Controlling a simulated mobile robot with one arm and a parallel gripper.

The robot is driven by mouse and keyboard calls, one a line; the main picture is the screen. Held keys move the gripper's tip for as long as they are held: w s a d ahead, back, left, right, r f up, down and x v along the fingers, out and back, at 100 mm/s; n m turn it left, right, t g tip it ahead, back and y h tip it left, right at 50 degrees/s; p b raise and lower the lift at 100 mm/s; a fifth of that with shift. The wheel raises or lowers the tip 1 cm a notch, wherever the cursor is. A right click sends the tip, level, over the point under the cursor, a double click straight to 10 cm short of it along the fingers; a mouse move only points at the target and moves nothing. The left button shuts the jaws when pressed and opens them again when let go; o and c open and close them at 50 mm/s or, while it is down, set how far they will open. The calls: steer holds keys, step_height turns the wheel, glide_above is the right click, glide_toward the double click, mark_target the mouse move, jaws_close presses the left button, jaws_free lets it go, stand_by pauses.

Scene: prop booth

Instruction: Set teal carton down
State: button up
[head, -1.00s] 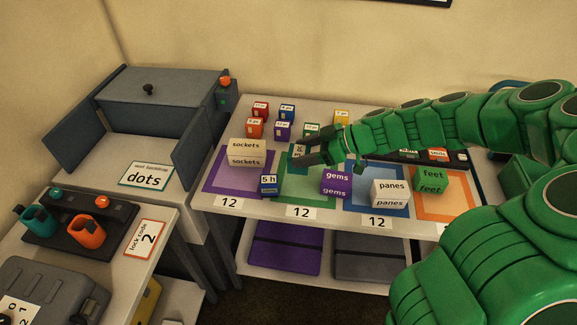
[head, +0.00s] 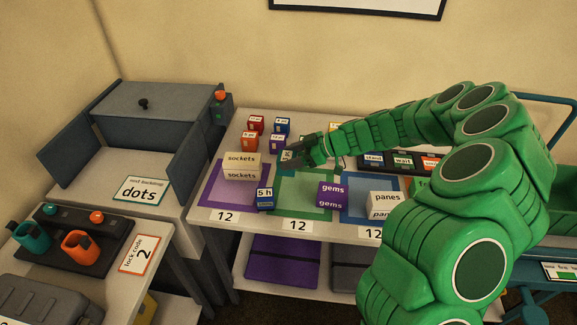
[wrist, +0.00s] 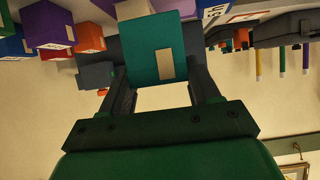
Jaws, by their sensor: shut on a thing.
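The teal carton (wrist: 152,52) fills the space between my two dark fingers in the wrist view, with a pale label on its face. My gripper (wrist: 157,78) is shut on it. In the head view my gripper (head: 296,155) is over the back part of the green mat (head: 290,208), right of the sockets box. There the carton is mostly hidden by the fingers; only a small pale patch shows. I cannot tell whether its underside touches the table.
The sockets box (head: 242,166) is close on the left, on the purple mat (head: 223,196). A blue "5 h" box (head: 265,199) and purple gems box (head: 332,194) stand in front, the panes box (head: 386,203) further right. Several small cartons stand behind. The green mat's middle is clear.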

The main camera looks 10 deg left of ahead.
steer(key=shift+w+a+f, duration=0.25)
steer(key=shift+w+f, duration=0.35)
steer(key=shift+f, duration=0.2)
steer(key=shift+w+a+f, duration=0.2)
steer(key=shift+w+f, duration=0.45)
steer(key=shift+f, duration=0.1)
steer(key=shift+w+a+f, duration=0.25)
steer(key=shift+w+f, duration=0.35)
steer(key=shift+f, duration=1.7)
steer(key=o, duration=1.1)
steer(key=shift+f, duration=0.1)
steer(key=v, duration=1.2)
